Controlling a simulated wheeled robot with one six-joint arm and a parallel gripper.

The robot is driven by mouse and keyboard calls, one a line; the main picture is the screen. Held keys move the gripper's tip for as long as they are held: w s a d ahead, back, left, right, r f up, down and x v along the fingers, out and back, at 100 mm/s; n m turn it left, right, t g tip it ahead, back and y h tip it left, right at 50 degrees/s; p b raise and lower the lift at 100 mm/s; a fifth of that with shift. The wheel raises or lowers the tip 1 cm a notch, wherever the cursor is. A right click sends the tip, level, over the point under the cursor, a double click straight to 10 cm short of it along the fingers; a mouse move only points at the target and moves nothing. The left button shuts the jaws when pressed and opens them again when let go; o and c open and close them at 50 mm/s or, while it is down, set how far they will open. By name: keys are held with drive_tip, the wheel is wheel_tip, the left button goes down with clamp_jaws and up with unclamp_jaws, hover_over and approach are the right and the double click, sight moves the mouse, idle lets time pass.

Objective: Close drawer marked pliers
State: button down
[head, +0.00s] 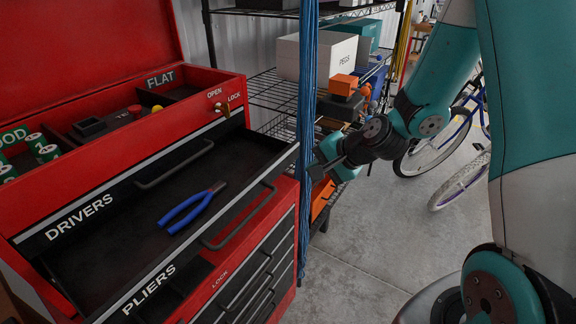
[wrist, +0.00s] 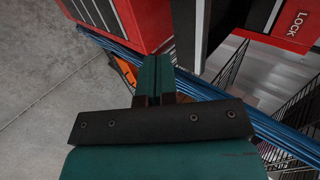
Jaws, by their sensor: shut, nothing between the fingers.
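The drawer marked PLIERS (head: 110,245) is pulled out from the red tool chest (head: 120,130) in the head view. Its label sits on the front strip at the bottom, and a dark handle (head: 238,215) runs along that front. Blue-handled pliers (head: 192,207) lie inside it. My gripper (head: 318,172) is to the right of the drawer, apart from it, partly hidden by blue cables. In the wrist view its fingers (wrist: 155,68) are together and empty, with red chest parts beyond them.
A vertical bundle of blue cables (head: 307,110) hangs between my gripper and the chest. Behind is a wire shelf (head: 275,90) with a white PEGS box (head: 345,60) and orange items. A bicycle (head: 425,150) stands at the right. Concrete floor (head: 370,250) is clear in front.

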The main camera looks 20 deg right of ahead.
sight(279, 171)
drive_tip(key=w+a+f+p, duration=0.2)
drive_tip(key=w, duration=0.1)
drive_tip(key=w+a+f+p, duration=0.1)
drive_tip(key=w, duration=0.1)
drive_tip(key=shift+w+a, duration=0.15)
drive_tip(key=shift+a, duration=0.2)
drive_tip(key=shift+w+a+f, duration=0.2)
drive_tip(key=shift+w+a, duration=0.15)
drive_tip(key=shift+w, duration=0.25)
drive_tip(key=shift+w, duration=0.1)
